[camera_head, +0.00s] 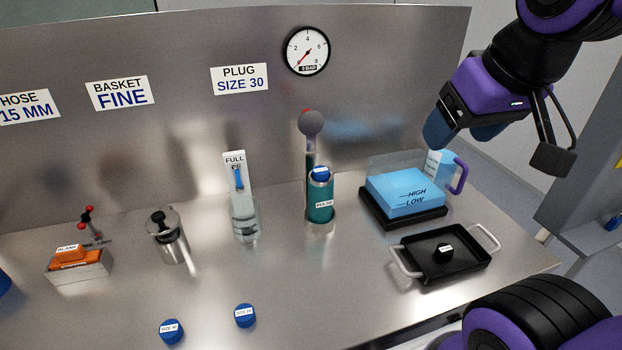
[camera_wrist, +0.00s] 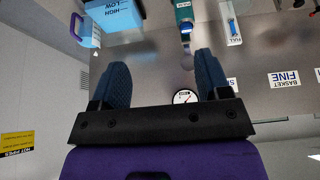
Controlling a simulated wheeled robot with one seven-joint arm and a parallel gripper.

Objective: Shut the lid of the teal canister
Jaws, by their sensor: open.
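The teal canister (camera_head: 320,207) stands upright on the metal bench, right of centre, with a blue labelled cap or plug (camera_head: 320,174) at its mouth. A grey round piece (camera_head: 311,123) with a red tip stands up behind it on a dark stem; it looks like the raised lid or its handle, but I cannot tell which.
A light-blue block (camera_head: 400,190) on a black base and a blue jug (camera_head: 440,165) stand right of the canister. A black tray (camera_head: 465,268) lies in front. A clear-fronted gauge (camera_head: 243,212) stands left. Blue caps (camera_head: 245,316) lie on the front bench. A dial (camera_head: 306,51) hangs behind.

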